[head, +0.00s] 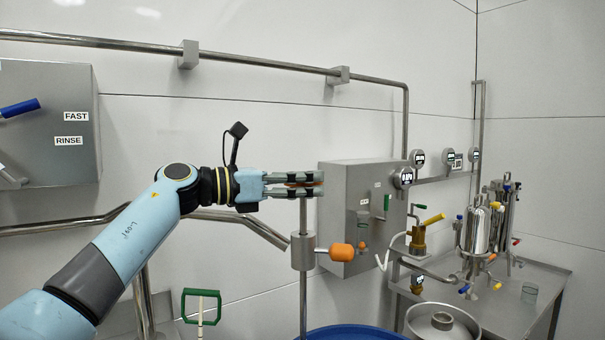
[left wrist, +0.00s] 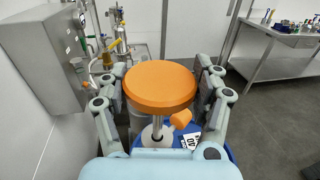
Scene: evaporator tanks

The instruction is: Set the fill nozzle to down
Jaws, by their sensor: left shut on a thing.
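The fill nozzle is an upright steel tube (head: 303,222) with a grey block (head: 303,252) partway along it. An orange side handle (head: 341,252) sticks out to the right of the block. A round orange knob (left wrist: 158,92) tops the tube, large in the left wrist view. My left gripper (head: 305,186) is shut on the knob, one finger on each side. In the head view the fingers hide most of the knob. The orange handle also shows below the knob in the left wrist view (left wrist: 181,119). The nozzle's lower end is out of sight. My right gripper is not in view.
A blue drum (head: 352,332) stands below the nozzle. A grey wall box (head: 350,205) is close behind and right of it. A green handle (head: 201,293) stands at lower left. A steel table (head: 530,295) with vessels is at right.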

